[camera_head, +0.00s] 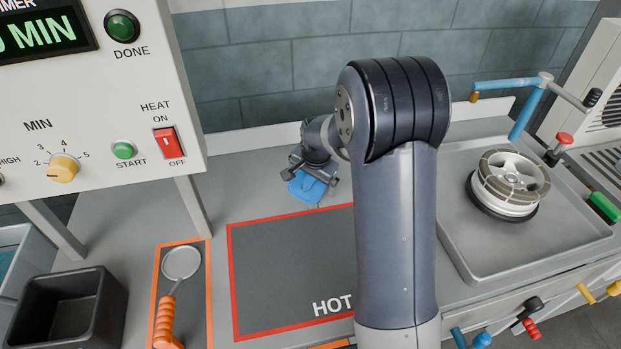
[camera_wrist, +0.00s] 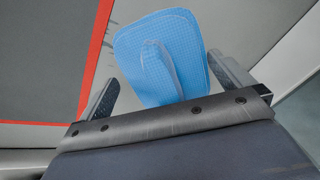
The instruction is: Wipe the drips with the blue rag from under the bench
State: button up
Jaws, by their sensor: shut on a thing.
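The blue rag (camera_head: 306,187) is in my gripper (camera_head: 316,172), over the grey bench top just behind the red-bordered HOT mat. In the wrist view the rag (camera_wrist: 182,35) spreads flat beyond the fingers, with a raised fold in its middle. My gripper (camera_wrist: 163,72) is shut on it, one finger at each side. I cannot tell whether the rag touches the bench. Small dark marks (camera_wrist: 112,18), possibly drips, show on the bench between the rag and the red border. Anything under the rag is hidden.
The HOT mat (camera_head: 275,270) lies in front. A control panel (camera_head: 90,90) stands at the left on legs. An orange-handled round tool (camera_head: 165,310) and a black bin (camera_head: 65,310) are front left. A metal tray (camera_head: 570,240) with a wheel (camera_head: 510,180) is right.

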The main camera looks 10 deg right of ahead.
jog(key=shift+s+d+f+g+p, duration=0.1)
jog(key=shift+s+f+g+p, duration=0.3)
jog(key=shift+f+g, duration=0.4)
jog(key=shift+s+d+f+g+p, duration=0.1)
jog(key=shift+s+f+g+p, duration=0.3)
jog(key=shift+g, duration=0.7)
jog(key=shift+c, duration=0.2)
jog(key=shift+w+f, duration=0.1)
jog(key=shift+w, duration=0.45)
jog(key=c, duration=0.4)
jog(key=shift+w+r+p, duration=0.15)
jog(key=shift+w+p, duration=0.15)
jog(key=shift+w, duration=0.4)
jog(key=shift+w+r+p, duration=0.15)
jog(key=shift+w+p, duration=0.1)
jog(key=shift+w, duration=0.4)
jog(key=c, duration=0.3)
jog(key=shift+w+r+p, duration=0.2)
jog(key=shift+w+p, duration=0.15)
jog(key=shift+w, duration=0.6)
jog(key=shift+w+a+r+p, duration=0.1)
jog(key=shift+w+p, duration=0.3)
jog(key=shift+w, duration=1.05)
jog(key=shift+w+r+p, duration=0.1)
jog(key=shift+w+p, duration=0.3)
jog(key=shift+w, duration=1.05)
jog(key=shift+c, duration=0.3)
notch_tip(320, 180, up, 6)
jog(key=p, duration=0.3)
jog(key=shift+r, duration=0.1)
